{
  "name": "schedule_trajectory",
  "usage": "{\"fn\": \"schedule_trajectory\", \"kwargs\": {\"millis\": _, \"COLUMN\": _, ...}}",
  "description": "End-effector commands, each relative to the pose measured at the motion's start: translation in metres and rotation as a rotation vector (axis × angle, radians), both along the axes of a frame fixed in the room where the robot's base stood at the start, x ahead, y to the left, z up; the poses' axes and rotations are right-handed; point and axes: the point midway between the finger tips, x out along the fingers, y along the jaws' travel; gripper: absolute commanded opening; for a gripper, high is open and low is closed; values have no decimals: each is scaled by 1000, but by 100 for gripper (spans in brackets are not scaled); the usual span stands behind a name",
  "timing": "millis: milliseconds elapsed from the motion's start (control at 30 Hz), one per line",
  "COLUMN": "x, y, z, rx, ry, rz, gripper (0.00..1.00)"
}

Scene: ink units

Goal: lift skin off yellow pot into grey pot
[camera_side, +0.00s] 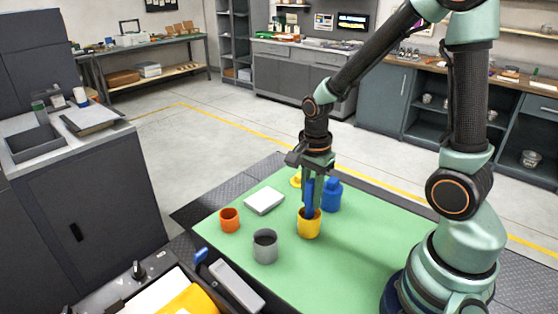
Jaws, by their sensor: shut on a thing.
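The yellow pot (309,228) stands on the green mat, near its middle. My gripper (313,176) is right above it, pointing down, shut on a blue tool (309,196). The tool is roughly upright and its lower end goes into the mouth of the yellow pot. The grey pot (265,250) stands to the left of the yellow pot and nearer the camera, with its open top showing. The skin cannot be made out, as the inside of the yellow pot is mostly hidden.
A blue bottle (332,196) stands close behind the yellow pot on the right. A small yellow thing (296,181) is partly hidden behind my gripper. An orange pot (229,220) and a white slab (264,201) lie to the left. The green mat (345,265) is clear at front right.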

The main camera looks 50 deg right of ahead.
Motion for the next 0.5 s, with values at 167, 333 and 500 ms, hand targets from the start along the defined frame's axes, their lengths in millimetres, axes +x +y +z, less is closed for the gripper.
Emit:
{"fn": "schedule_trajectory", "kwargs": {"millis": 167, "x": 1, "y": 0, "z": 13, "rx": -1, "ry": -5, "rz": 0, "gripper": 0}}
{"fn": "schedule_trajectory", "kwargs": {"millis": 333, "x": 1, "y": 0, "z": 29, "rx": -1, "ry": -4, "rz": 0, "gripper": 0}}
{"fn": "schedule_trajectory", "kwargs": {"millis": 500, "x": 1, "y": 0, "z": 44, "rx": -1, "ry": -4, "rz": 0, "gripper": 0}}
